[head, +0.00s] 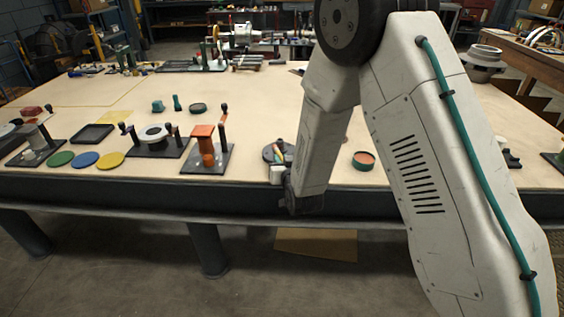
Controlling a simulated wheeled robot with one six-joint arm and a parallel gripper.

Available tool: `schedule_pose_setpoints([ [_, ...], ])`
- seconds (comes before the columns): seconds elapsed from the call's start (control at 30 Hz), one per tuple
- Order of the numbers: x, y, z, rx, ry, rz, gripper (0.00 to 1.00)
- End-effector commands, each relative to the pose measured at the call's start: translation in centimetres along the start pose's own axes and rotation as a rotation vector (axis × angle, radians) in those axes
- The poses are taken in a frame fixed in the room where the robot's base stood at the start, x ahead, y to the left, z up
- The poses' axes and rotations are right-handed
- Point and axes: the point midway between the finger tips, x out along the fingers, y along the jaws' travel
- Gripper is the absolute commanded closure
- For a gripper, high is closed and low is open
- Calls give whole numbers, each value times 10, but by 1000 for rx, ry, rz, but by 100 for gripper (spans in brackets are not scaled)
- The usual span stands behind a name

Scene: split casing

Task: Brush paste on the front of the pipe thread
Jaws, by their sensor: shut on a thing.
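My gripper (276,153) is at the front edge of the bench, mostly hidden by my own wrist and forearm. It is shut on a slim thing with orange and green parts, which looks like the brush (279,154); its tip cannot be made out. A round dark-green tin (363,161) with orange-brown contents, probably the paste, stands on the bench right of my forearm, apart from the gripper. An orange upright flanged piece (206,146) stands on a grey plate left of the gripper. I cannot tell whether it bears the pipe thread.
The bench (290,95) has free room in its middle. A clamp fixture with a pale ring (154,134), a black tray (92,134) and coloured discs (85,159) lie left. A grey flanged casing (484,61) stands at the back right. My arm hides part of the bench.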

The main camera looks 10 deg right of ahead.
Motion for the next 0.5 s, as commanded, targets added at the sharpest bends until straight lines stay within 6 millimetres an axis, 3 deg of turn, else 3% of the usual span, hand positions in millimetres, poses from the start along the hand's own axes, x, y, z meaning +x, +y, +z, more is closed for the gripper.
schedule_pose_setpoints([
  [0.17,-2,6,0,1,0,3,100],
  [0.5,-11,39,-2,3,3,14,100],
])
